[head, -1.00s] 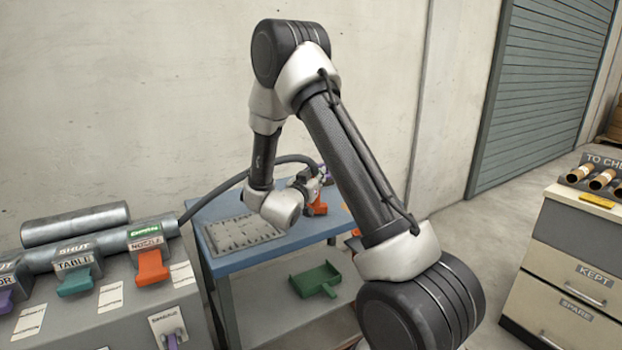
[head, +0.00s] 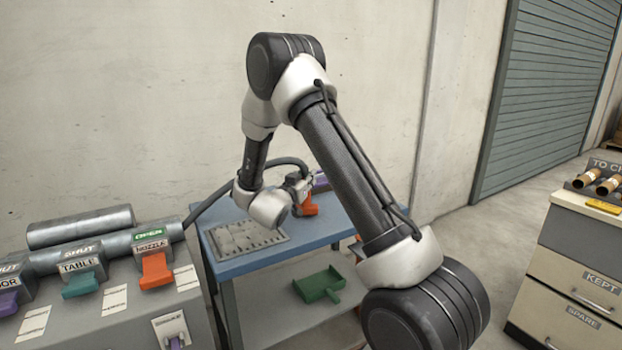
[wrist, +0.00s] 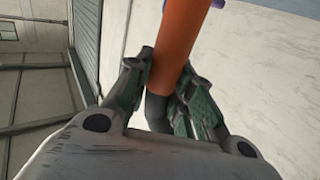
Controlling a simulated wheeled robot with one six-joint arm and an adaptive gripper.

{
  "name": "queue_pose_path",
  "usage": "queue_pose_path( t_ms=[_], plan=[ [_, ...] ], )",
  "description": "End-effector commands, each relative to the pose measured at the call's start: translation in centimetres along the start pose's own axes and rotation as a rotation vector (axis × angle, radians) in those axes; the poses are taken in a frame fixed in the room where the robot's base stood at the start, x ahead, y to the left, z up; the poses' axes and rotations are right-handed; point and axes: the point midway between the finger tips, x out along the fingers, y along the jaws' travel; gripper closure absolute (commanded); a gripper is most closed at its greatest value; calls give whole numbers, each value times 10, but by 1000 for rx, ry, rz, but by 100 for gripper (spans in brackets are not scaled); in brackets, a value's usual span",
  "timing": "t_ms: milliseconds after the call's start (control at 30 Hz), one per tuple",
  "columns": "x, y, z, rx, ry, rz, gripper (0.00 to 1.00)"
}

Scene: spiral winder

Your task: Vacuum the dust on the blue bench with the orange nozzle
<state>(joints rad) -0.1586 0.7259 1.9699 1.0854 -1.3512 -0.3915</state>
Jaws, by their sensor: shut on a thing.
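The blue bench (head: 330,226) stands against the wall, with a grey slotted tray (head: 218,253) set in its top. Pale dust (head: 240,237) appears to lie over the tray's far part. My gripper (head: 297,191) is above the bench, just right of the tray. It is shut on the orange nozzle (head: 308,207), whose black hose (head: 225,187) runs left to the duct. In the wrist view the orange nozzle (wrist: 178,50) passes between both fingers.
A grey duct unit on the left has a teal TABLE lever (head: 80,284) and an orange NOZZLE lever (head: 155,270). A green dustpan (head: 319,284) lies on the bench's lower shelf. A drawer cabinet (head: 575,270) stands right. A purple item sits behind the nozzle.

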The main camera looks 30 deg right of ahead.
Motion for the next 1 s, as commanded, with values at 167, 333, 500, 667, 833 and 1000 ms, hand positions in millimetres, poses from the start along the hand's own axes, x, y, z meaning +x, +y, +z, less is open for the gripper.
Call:
queue_pose_path(
  t_ms=[167, 333, 500, 667, 833, 1000],
  plan=[
    [-10, -8, 0, 1, 1, -2, 100],
    [-19, -15, 0, 1, 1, -3, 100],
    [-28, -22, 0, 1, 0, -2, 100],
    [-36, -28, 0, 1, 1, -2, 100],
    [-45, -35, 0, 1, 1, -2, 100],
    [-46, -36, -10, 2, 1, -1, 100]
  ],
)
